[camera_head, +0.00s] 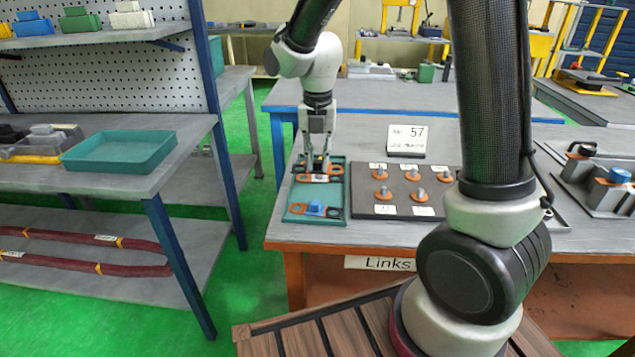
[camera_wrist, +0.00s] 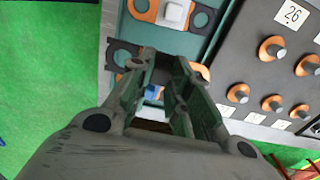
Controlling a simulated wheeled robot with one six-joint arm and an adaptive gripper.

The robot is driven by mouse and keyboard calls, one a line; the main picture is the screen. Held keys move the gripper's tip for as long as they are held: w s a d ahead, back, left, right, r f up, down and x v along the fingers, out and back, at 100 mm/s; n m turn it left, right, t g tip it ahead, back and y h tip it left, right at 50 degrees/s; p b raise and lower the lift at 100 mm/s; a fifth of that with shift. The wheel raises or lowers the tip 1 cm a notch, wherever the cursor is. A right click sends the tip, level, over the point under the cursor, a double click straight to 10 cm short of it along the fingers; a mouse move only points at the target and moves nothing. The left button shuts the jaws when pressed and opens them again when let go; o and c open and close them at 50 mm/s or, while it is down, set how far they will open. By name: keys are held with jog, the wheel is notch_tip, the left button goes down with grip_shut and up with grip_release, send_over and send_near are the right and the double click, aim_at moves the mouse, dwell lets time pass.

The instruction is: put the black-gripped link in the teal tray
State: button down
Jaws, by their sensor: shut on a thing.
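My gripper (camera_head: 317,162) is low over the teal tray (camera_head: 300,194) on the table, at its far half. One dark end of this link (camera_wrist: 122,46) shows left of my gripper (camera_wrist: 163,68) in the wrist view. A white-gripped link (camera_wrist: 174,14) with an orange end lies beyond the jaws in the tray. I cannot tell whether the held link touches the tray floor.
A dark board (camera_head: 402,198) with several orange-based pegs stands right of the tray. A sign with 57 (camera_head: 406,139) stands behind it. Another teal tray (camera_head: 119,151), empty, is on the left shelf. The table's left edge is close to the tray.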

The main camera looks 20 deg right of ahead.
aim_at(318, 170)
notch_tip(318, 170, down, 7)
jog(key=shift+r, duration=0.2)
jog(key=shift+f, duration=0.1)
jog(key=c, duration=1.3)
grip_release()
